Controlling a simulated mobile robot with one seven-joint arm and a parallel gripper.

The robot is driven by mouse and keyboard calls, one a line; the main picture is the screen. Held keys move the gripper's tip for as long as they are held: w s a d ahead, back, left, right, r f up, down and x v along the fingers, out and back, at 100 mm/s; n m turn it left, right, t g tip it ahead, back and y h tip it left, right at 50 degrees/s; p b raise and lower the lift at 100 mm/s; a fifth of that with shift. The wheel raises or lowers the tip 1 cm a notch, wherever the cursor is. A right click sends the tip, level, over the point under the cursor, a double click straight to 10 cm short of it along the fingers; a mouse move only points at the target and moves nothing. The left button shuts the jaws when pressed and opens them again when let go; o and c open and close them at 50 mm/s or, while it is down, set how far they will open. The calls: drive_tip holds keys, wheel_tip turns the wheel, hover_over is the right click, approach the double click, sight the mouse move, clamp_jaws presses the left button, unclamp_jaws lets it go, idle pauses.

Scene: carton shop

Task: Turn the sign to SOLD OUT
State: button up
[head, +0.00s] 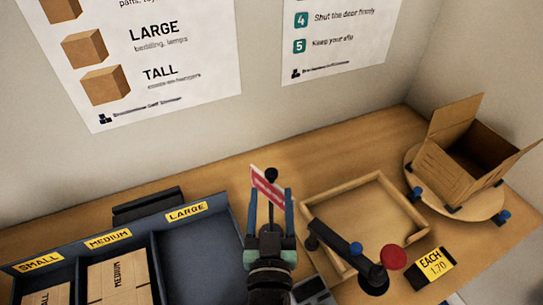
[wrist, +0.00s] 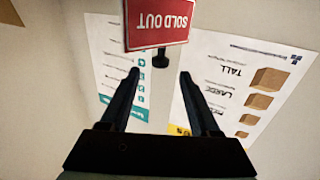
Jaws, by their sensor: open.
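The sign is a small flat plate (head: 264,186) with a red face and pale border, standing at the back of the counter. In the wrist view its red face (wrist: 158,24) reads SOLD OUT, upside down in that picture and cut off by the top edge. A black knob (head: 271,174) is by the sign, and it also shows in the wrist view (wrist: 161,60). My gripper (head: 270,192) is open with nothing between its fingers. In the wrist view the knob lies just beyond the gap between the fingertips (wrist: 159,74). I cannot tell if they touch it.
A blue tray (head: 205,217) labelled SMALL, MEDIUM and LARGE holds cartons at left. A wooden frame (head: 320,198), a red-knobbed black arm (head: 352,248), an EACH 1.70 tag (head: 433,262) and an open carton (head: 464,150) on a round turntable are at right. Posters (head: 140,60) hang behind.

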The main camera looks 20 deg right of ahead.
sight(271, 187)
drive_tip(key=p+x, duration=0.2)
drive_tip(key=x, duration=0.8)
clamp_jaws()
